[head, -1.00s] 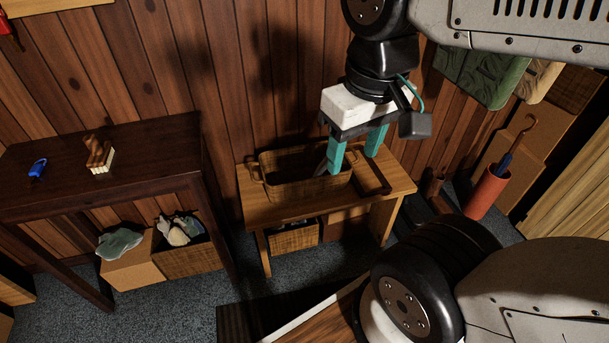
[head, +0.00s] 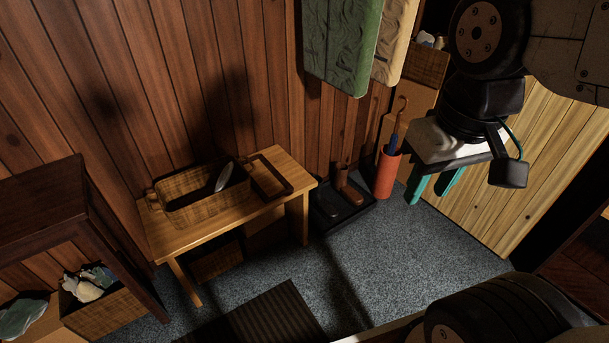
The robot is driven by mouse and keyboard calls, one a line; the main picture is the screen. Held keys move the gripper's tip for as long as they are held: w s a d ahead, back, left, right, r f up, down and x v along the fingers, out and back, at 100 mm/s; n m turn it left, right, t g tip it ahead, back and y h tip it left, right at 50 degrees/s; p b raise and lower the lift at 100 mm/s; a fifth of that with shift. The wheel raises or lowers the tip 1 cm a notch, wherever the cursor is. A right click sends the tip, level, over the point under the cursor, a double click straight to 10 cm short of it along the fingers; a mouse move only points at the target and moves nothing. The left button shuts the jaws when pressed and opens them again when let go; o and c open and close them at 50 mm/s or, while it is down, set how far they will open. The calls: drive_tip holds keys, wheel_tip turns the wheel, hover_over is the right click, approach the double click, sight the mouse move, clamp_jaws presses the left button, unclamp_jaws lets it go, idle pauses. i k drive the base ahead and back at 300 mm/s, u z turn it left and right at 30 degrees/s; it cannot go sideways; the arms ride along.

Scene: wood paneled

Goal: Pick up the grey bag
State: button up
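I see nothing that is plainly a grey bag. A limp grey-green cloth thing (head: 22,318) lies at the lower left on a cardboard box under the dark table, cut by the picture edge; I cannot tell if it is a bag. My gripper (head: 427,195) has teal fingers set apart with nothing visible between them. It hangs at the right, in front of the light wood panel and apart from the things around it.
A wooden bench (head: 210,226) holds a wicker basket (head: 203,208) and a dark frame (head: 277,178). Boots (head: 348,186) and a red umbrella stand (head: 386,176) are beyond. Green and beige garments (head: 343,45) hang on the wall. Grey carpet (head: 400,240) is clear at middle right.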

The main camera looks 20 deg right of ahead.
sight(223, 179)
drive_tip(key=z, duration=0.15)
drive_tip(key=k, duration=0.4)
drive_tip(key=z, duration=1)
drive_tip(key=i, duration=0.95)
drive_tip(key=u, duration=0.6)
drive_tip(key=i, duration=0.55)
drive_tip(key=u, duration=1.1)
drive_tip(key=i, duration=0.5)
drive_tip(key=u, duration=0.55)
